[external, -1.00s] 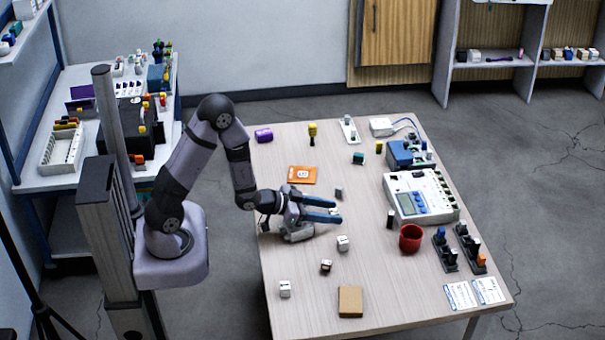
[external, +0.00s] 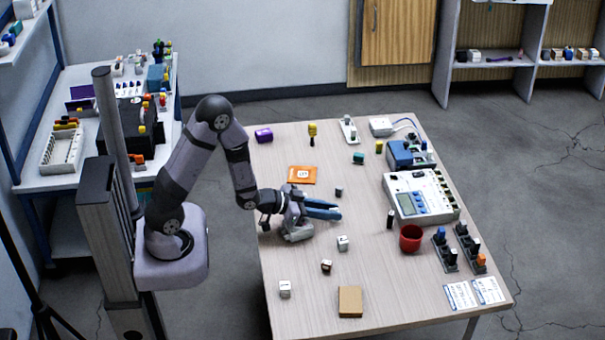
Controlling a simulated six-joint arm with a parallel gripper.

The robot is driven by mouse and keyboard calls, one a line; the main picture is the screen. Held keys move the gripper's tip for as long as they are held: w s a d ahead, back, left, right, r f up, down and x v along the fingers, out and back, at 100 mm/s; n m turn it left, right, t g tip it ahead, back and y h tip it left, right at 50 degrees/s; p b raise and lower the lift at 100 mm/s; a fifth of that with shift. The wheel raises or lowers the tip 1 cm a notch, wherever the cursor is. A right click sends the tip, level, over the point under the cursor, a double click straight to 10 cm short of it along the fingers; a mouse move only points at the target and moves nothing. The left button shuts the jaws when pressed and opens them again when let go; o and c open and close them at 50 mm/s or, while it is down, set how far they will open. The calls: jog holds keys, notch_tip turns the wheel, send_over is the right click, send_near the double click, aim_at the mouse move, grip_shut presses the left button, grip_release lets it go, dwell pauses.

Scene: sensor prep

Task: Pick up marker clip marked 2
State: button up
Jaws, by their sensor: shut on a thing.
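My gripper (external: 322,209), with blue fingers, is low over the left-middle of the table. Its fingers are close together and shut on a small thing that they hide. I cannot tell whether this is the marker clip marked 2, as no such mark is readable. A white block (external: 342,243) with a dark mark lies just in front of the gripper. A smaller brown and white block (external: 326,266) and another white marked block (external: 285,289) lie nearer the front edge. A small dark block (external: 339,191) lies just behind the fingers, apart from them.
An orange card (external: 302,174) lies behind the gripper. A red cup (external: 410,238), a meter box (external: 420,197) and dark stands (external: 446,251) occupy the right side. A tan block (external: 350,301) is near the front. The table between gripper and cup is mostly clear.

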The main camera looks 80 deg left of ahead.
notch_tip(320, 180, up, 10)
jog(key=p, duration=0.1)
jog(key=shift+p, duration=0.35)
